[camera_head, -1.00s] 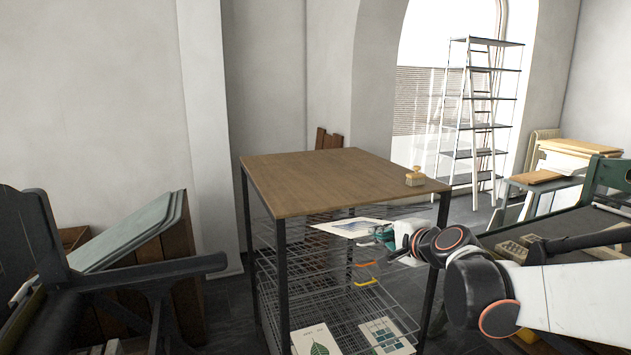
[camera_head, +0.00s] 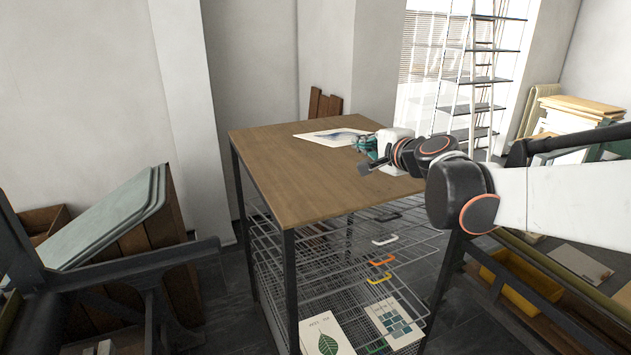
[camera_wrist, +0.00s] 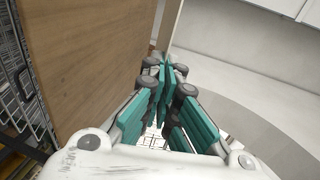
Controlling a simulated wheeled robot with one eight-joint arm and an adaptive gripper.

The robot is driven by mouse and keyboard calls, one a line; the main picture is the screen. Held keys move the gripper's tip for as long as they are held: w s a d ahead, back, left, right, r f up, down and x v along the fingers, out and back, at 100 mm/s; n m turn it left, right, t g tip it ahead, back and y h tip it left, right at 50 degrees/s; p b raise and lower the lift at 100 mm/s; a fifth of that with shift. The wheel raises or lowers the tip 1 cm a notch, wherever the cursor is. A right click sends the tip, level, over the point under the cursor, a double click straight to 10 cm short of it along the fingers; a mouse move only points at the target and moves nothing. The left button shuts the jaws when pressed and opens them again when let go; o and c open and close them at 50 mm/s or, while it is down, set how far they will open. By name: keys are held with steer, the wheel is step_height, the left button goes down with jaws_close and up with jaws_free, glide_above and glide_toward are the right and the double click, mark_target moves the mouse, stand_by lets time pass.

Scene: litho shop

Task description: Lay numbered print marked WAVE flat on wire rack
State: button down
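The WAVE print (camera_head: 333,136), a white sheet with a blue wave-like picture, is at the far edge of the wooden top, seemingly just above it; I cannot tell whether it touches. Any lettering is too small to read. My gripper (camera_head: 364,146) is at the sheet's right edge and appears shut on it. In the wrist view the teal fingers (camera_wrist: 165,85) are close together, and the sheet between them is hard to make out. The wire rack (camera_head: 350,255) stands below the wooden top, with several wire shelves, some with white or yellow handles.
A leaf print (camera_head: 325,338) and a teal tile-pattern print (camera_head: 396,318) lie low in the rack. The wooden top (camera_head: 290,170) is mostly clear. A dark machine frame (camera_head: 130,275) stands left; a yellow tray (camera_head: 521,283) and a ladder stand right.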

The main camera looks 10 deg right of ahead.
step_height(320, 180, down, 20)
steer(key=t+b, duration=0.2)
steer(key=b, duration=0.6)
steer(key=shift+s+d+f+b, duration=0.15)
steer(key=shift+s+f+b, duration=0.05)
steer(key=shift+b, duration=0.1)
steer(key=shift+f, duration=0.2)
steer(key=c, duration=1.8)
jaws_free()
steer(key=shift+r, duration=0.1)
